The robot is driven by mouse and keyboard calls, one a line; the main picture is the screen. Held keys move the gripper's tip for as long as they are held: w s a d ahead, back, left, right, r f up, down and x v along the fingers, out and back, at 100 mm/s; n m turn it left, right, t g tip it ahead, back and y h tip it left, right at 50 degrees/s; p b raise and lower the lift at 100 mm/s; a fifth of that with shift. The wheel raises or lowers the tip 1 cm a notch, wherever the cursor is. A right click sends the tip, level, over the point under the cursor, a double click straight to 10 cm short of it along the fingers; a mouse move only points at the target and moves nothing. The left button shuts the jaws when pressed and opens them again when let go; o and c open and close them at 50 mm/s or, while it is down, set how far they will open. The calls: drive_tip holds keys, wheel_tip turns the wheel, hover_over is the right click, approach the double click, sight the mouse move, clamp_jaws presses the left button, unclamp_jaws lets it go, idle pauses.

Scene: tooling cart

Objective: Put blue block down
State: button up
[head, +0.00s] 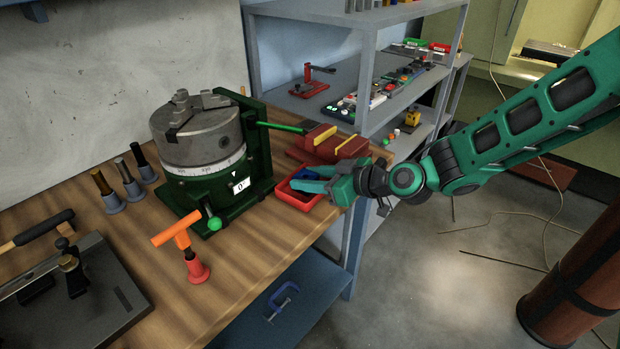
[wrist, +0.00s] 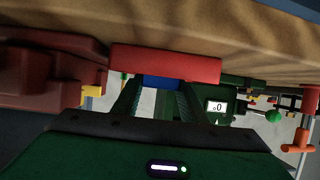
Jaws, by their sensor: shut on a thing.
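My gripper (head: 298,183) reaches in from the right over a small red tray (head: 297,201) on the wooden bench. It is shut on the blue block (head: 306,173), which shows at the fingertips, in or just above the tray. In the wrist view a strip of the blue block (wrist: 161,83) shows between the fingers (wrist: 160,95), against the red tray wall (wrist: 165,64). The fingers and the tray wall hide most of the block. I cannot tell whether it touches the tray floor.
A green rotary table (head: 208,160) stands left of the tray. A red vise (head: 325,147) sits just behind it, with a green-handled lever nearby. An orange-handled tool (head: 184,247) stands front left. The bench edge is close to the tray's right side. Grey shelves (head: 415,85) stand behind.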

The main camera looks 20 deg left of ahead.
drive_tip(key=o, duration=1.2)
drive_tip(key=shift+f, duration=0.1)
drive_tip(key=v, duration=1.2)
